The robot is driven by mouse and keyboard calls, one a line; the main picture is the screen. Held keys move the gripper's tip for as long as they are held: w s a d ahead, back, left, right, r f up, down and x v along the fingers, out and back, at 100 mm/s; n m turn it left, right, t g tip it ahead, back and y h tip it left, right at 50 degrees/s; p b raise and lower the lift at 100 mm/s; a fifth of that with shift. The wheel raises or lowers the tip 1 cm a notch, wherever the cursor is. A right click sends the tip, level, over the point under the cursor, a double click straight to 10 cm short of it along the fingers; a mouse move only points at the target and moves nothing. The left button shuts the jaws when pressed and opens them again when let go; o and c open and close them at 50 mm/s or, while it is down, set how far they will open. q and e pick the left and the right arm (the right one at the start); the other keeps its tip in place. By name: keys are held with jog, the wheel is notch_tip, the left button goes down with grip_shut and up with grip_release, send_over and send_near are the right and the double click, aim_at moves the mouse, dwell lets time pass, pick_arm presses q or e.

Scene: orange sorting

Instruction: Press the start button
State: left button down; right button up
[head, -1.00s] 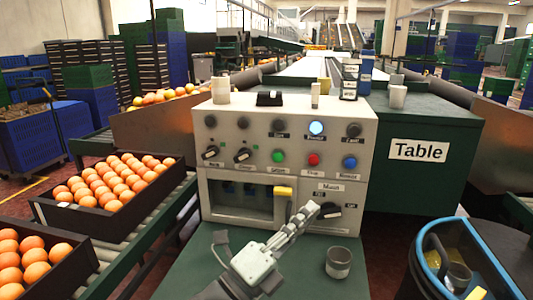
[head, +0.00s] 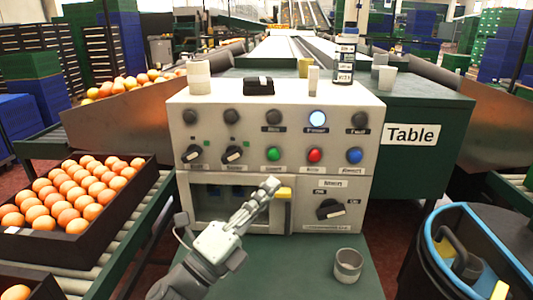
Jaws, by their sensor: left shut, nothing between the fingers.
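The control panel (head: 235,112) is a light box on a green table. Its green button (head: 273,154) is in the lower button row, left of a red button (head: 314,155) and a blue button (head: 354,155). The label under the green button is too small to read. A lamp (head: 317,119) above the red button glows pale blue. My left gripper (head: 272,184) is shut and empty, pointing up and right. Its tips are just below the green button in the picture, beside the yellow handle (head: 285,194); I cannot tell the gap to the panel. My right gripper is not in view.
Black knobs (head: 232,154) sit left of the green button, and a rotary switch (head: 330,209) sits lower right. A grey cup (head: 348,264) stands on the table.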

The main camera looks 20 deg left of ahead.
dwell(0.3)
pick_arm(q)
jog(key=w+a, duration=0.2)
jog(key=w, duration=0.6)
jog(key=shift+w+a, duration=0.2)
jog(key=shift+w, duration=0.15)
dwell(1.3)
jog(key=shift+w+a, duration=0.1)
jog(key=shift+w, duration=0.15)
jog(key=shift+w+a, duration=0.15)
jog(key=shift+w, duration=0.4)
dwell(0.7)
jog(key=shift+s, duration=0.1)
jog(key=shift+s+d, duration=0.2)
jog(key=shift+s, duration=0.65)
jog(key=shift+s+d, duration=0.25)
jog(key=shift+s, duration=0.55)
jog(key=shift+s+d, duration=0.2)
jog(key=shift+s, duration=0.65)
jog(key=shift+s+d, duration=0.25)
jog(key=shift+s, duration=0.55)
